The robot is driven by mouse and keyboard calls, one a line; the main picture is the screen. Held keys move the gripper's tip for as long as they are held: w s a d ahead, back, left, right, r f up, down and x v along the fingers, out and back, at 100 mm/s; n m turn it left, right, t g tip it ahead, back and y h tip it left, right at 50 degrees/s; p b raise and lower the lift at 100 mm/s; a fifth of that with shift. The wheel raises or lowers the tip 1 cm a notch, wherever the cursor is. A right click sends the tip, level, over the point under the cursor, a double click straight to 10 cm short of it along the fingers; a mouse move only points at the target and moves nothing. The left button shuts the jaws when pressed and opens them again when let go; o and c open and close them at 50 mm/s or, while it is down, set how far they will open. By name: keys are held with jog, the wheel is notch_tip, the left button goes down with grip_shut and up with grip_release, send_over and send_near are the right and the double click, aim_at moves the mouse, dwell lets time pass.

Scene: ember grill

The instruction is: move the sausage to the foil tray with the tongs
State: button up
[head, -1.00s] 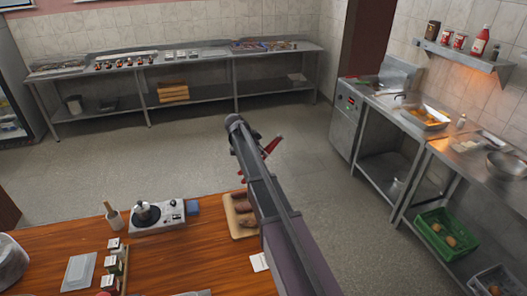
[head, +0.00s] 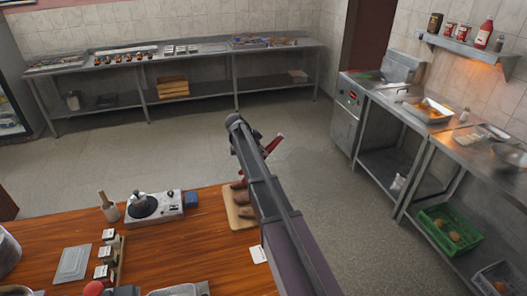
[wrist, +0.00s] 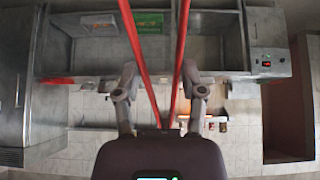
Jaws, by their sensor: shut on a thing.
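Red tongs (wrist: 178,70) are held in my gripper (wrist: 158,85), their two long arms spread apart and pointing away from it in the wrist view. In the head view a short red part of the tongs (head: 273,145) shows beside my arm. Brown sausages (head: 242,212) lie on a wooden board (head: 238,224) at the table's right side, partly hidden by my arm. Nothing shows between the tong tips, which leave the wrist frame. A silvery tray (head: 180,291) is cut off at the bottom edge; I cannot tell whether it is the foil tray.
The wooden table (head: 190,250) holds a burner-like device (head: 150,207), a grey flat plate (head: 73,262) and small labelled boxes (head: 105,253). Steel counters line the back and right. A green crate (head: 450,228) sits on the right lower shelf. The floor between is clear.

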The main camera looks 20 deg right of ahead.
jog(key=shift+f+b, duration=1.95)
jog(key=shift+f, duration=0.25)
grip_shut()
notch_tip(320, 180, up, 12)
jog(key=p, duration=1.2)
